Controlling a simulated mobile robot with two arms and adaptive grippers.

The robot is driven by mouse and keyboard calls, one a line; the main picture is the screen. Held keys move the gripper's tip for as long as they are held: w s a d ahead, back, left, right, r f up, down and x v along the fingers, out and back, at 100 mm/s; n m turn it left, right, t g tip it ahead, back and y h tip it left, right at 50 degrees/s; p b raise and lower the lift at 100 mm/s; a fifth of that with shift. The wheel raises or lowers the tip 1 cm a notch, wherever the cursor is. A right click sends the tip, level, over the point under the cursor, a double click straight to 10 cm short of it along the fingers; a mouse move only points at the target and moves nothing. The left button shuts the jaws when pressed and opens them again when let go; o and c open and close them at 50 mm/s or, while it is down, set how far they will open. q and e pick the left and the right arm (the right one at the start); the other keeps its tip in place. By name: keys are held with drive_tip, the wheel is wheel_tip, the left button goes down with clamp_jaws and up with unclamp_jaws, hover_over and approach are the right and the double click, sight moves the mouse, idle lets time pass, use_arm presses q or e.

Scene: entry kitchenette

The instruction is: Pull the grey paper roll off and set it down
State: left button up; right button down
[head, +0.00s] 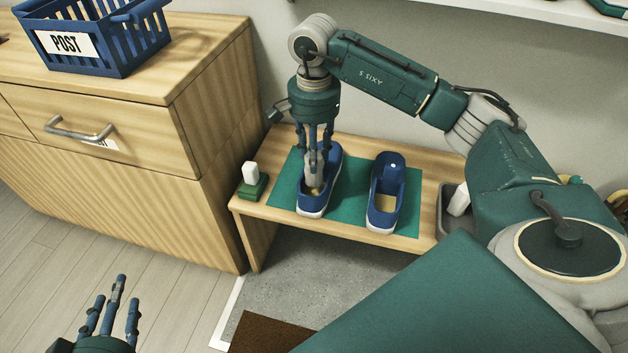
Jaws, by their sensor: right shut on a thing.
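My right gripper (315,160) points straight down over the left blue shoe (311,208) on the bench. Its fingers are closed around a narrow grey piece, which looks like the grey paper roll (314,176). The roll's lower end is inside the shoe opening; the fingers hide much of its upper part. I cannot tell whether it touches the insole. The right blue shoe (382,220) stands beside it on the teal mat (345,208), with a tan insole showing. My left gripper (112,300) is open and empty at the lower left, over the floor.
The wooden bench (262,212) carries a green block with a white top (252,182) at its left end and a grey tray (452,218) at its right. A drawer cabinet (120,150) with a blue POST basket (105,40) stands left. A brown doormat (265,334) lies below.

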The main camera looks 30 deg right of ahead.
drive_tip(key=shift+r+p, duration=0.3)
drive_tip(key=shift+r, duration=0.1)
drive_tip(key=shift+r+p, duration=0.3)
drive_tip(key=shift+r, duration=0.05)
use_arm(q)
drive_tip(key=s+a+f+g, duration=0.1)
drive_tip(key=s+f+g, duration=0.2)
drive_tip(key=s+f, duration=0.1)
drive_tip(key=s+a+f+g+y+p, duration=0.1)
drive_tip(key=s+a+f+g, duration=0.1)
drive_tip(key=s+f, duration=0.2)
drive_tip(key=shift+s+a+f+g+y, duration=0.15)
drive_tip(key=shift+s+a+g+y, duration=0.2)
drive_tip(key=shift+s, duration=0.35)
use_arm(e)
drive_tip(key=shift+r, duration=0.65)
idle(1.5)
use_arm(q)
drive_tip(key=shift+s+f, duration=0.15)
drive_tip(key=shift+s, duration=0.1)
drive_tip(key=shift+s, duration=0.1)
